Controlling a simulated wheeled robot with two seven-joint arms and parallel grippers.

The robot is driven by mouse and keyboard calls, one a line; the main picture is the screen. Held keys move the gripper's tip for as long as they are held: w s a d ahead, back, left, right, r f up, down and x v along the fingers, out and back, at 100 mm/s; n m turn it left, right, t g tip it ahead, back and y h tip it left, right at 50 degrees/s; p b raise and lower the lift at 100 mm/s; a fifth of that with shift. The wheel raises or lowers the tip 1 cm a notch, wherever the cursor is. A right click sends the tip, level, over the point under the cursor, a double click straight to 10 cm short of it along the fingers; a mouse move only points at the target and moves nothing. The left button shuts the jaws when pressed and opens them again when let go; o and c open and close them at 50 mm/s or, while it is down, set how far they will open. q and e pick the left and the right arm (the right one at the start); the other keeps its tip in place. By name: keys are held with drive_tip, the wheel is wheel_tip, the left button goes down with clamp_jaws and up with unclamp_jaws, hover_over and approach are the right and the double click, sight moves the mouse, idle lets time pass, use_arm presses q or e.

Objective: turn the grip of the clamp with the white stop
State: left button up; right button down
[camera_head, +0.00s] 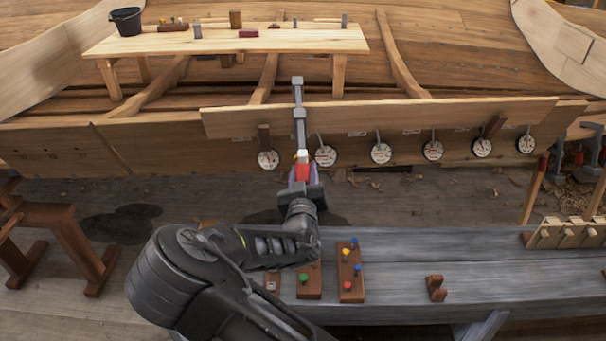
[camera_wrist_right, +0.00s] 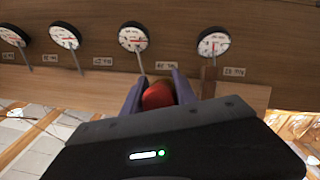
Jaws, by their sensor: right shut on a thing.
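A grey metal clamp (camera_head: 299,112) sits over the plank's upper edge, its bar running upright and its lower end reaching toward me. A small white stop (camera_head: 302,154) shows at its lower end, just above the red grip (camera_head: 302,172). My right gripper (camera_head: 302,178) is shut on the red grip, with a purple finger on each side. In the right wrist view the red grip (camera_wrist_right: 157,95) sits between both fingers; the white stop cannot be made out there. My left gripper is not in view.
Several round dials, one of them (camera_head: 325,156) close right of the grip, hang along the plank (camera_head: 450,115). A workbench (camera_head: 400,255) with peg blocks (camera_head: 351,275) stands below my arm. More clamps with red grips (camera_head: 579,157) are at the far right. A trestle table (camera_head: 260,40) is behind.

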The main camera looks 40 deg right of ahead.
drive_tip(key=n+h+b, duration=0.1)
drive_tip(key=n+g+h+b, duration=0.1)
drive_tip(key=n, duration=0.1)
drive_tip(key=shift+s+d+n, duration=0.1)
drive_tip(key=shift+d+n, duration=0.05)
drive_tip(key=shift+n, duration=0.15)
drive_tip(key=n+h+b, duration=0.2)
drive_tip(key=n+b, duration=0.1)
drive_tip(key=shift+s+d+r+g+h, duration=0.1)
drive_tip(key=shift+s+g+h, duration=0.05)
drive_tip(key=shift+g+h, duration=0.15)
drive_tip(key=n+h+b, duration=0.1)
drive_tip(key=n+b, duration=0.2)
drive_tip(key=b, duration=0.1)
drive_tip(key=n+t+h+b, duration=0.1)
drive_tip(key=n+b, duration=0.3)
drive_tip(key=r+n+t+h+b, duration=0.1)
drive_tip(key=n+b, duration=0.3)
drive_tip(key=shift+s, duration=0.15)
drive_tip(key=shift+a+r+n+t+b, duration=0.15)
drive_tip(key=shift+a+n+t+b, duration=0.1)
drive_tip(key=shift+n+t+b, duration=0.65)
drive_tip(key=shift+r+n+b, duration=0.2)
drive_tip(key=shift+n+b, duration=0.2)
drive_tip(key=shift+n, duration=0.7)
drive_tip(key=shift+r+y, duration=0.1)
drive_tip(key=shift+y, duration=0.2)
